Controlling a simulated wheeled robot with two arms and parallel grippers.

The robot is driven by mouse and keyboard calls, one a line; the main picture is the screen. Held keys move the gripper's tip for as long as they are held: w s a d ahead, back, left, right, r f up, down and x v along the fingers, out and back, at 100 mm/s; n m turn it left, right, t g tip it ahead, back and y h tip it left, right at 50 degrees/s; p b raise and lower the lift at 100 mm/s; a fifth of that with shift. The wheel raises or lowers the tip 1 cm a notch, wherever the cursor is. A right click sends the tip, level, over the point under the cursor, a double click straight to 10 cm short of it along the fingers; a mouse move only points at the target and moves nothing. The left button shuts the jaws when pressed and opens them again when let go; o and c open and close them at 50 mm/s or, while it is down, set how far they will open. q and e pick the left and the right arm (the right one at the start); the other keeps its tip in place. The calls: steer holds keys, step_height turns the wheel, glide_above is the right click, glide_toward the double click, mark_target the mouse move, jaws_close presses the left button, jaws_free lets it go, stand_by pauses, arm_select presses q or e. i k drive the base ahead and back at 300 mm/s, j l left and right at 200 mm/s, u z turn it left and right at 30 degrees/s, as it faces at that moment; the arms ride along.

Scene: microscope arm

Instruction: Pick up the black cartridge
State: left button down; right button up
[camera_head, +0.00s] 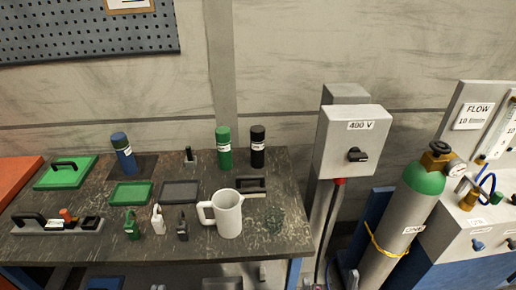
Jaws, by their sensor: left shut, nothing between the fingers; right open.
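The black cartridge (258,150) is a dark cylinder with a white label. It stands upright near the back edge of the dark worktable (185,257), right of a green cartridge (223,150). Neither of my grippers shows in the head view.
A white jug (228,214) and a grey block with a black handle (251,187) stand in front of the black cartridge. A 400 V switch box (350,142) and a gas cylinder (402,220) stand right of the table.

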mark_target(257, 132)
steer(key=u, duration=4.3)
steer(key=z, duration=4.3)
steer(key=i+l+u, duration=0.2)
steer(key=u, duration=0.25)
steer(key=i+l+u, duration=0.3)
steer(key=u, duration=0.15)
steer(key=i+l, duration=0.05)
